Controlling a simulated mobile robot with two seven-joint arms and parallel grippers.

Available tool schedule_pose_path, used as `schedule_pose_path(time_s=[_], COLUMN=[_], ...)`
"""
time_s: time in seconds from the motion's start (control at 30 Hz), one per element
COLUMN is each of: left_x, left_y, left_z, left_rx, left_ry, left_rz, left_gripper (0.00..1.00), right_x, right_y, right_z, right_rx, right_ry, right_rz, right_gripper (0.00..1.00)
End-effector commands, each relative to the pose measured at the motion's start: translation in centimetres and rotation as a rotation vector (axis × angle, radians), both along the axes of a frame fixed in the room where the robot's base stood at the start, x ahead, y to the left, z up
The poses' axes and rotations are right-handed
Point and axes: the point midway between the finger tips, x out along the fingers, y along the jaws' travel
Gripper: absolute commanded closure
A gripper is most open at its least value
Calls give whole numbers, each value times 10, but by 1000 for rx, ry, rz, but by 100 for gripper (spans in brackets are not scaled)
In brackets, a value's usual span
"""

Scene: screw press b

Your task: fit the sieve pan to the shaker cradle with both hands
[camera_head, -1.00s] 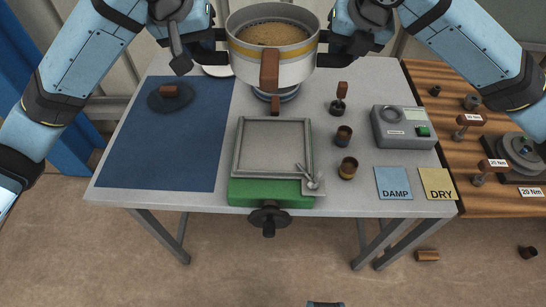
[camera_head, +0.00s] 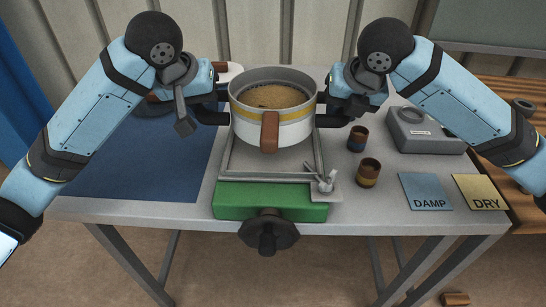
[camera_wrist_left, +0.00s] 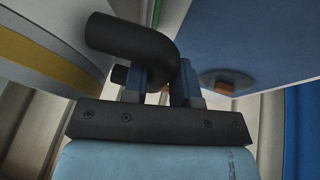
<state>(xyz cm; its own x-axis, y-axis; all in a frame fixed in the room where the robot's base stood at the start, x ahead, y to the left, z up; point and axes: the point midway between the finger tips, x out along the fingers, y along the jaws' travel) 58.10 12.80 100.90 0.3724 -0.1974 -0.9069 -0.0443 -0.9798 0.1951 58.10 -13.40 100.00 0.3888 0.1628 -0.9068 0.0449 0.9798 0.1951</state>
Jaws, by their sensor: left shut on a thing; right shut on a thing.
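The sieve pan (camera_head: 285,133), white with a yellow band and a brown front handle (camera_head: 269,132), holds brown grains (camera_head: 274,97). My left gripper (camera_head: 216,113) is shut on its left black handle, and my right gripper (camera_head: 334,112) on its right handle. In the left wrist view the curved black handle (camera_wrist_left: 125,36) passes between my left gripper's fingers (camera_wrist_left: 161,82). The pan looks level and hides the back of the grey square cradle (camera_head: 230,166); I cannot tell whether they touch. The cradle has a green front block (camera_head: 235,204), a black handwheel (camera_head: 268,233) and a clamp (camera_head: 326,182) at its front right.
A grey device (camera_head: 427,142), a DAMP card (camera_head: 425,191) and a DRY card (camera_head: 481,192) lie further right. A blue mat (camera_head: 140,165) covers the table's left.

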Motion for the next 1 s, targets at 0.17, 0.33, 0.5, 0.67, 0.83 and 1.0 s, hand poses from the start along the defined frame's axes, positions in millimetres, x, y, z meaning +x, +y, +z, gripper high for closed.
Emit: schedule_pose_path(time_s=[0.17, 0.33, 0.5, 0.67, 0.83, 1.0], left_x=[1, 1, 1, 1, 1, 1], left_y=[3, 3, 3, 3, 3, 3], left_z=[0, 0, -3, -10, -22, -34], left_rx=[4, 4, 4, 4, 4, 4], left_ry=[-1, -1, -1, 0, 0, -1], left_rz=[7, 7, 7, 7, 7, 7], left_gripper=[100, 100, 100, 100, 100, 100], right_x=[2, 1, 1, 1, 1, 1], right_y=[-3, -3, -3, -3, -3, -3], right_z=[0, 0, -3, -10, -22, -33], right_rx=[-4, -4, -4, -4, -4, -4], right_ry=[-1, -1, -1, 0, -1, -1], right_rz=[-9, -9, -9, -8, -9, -9], right_gripper=[100, 100, 100, 100, 100, 100])
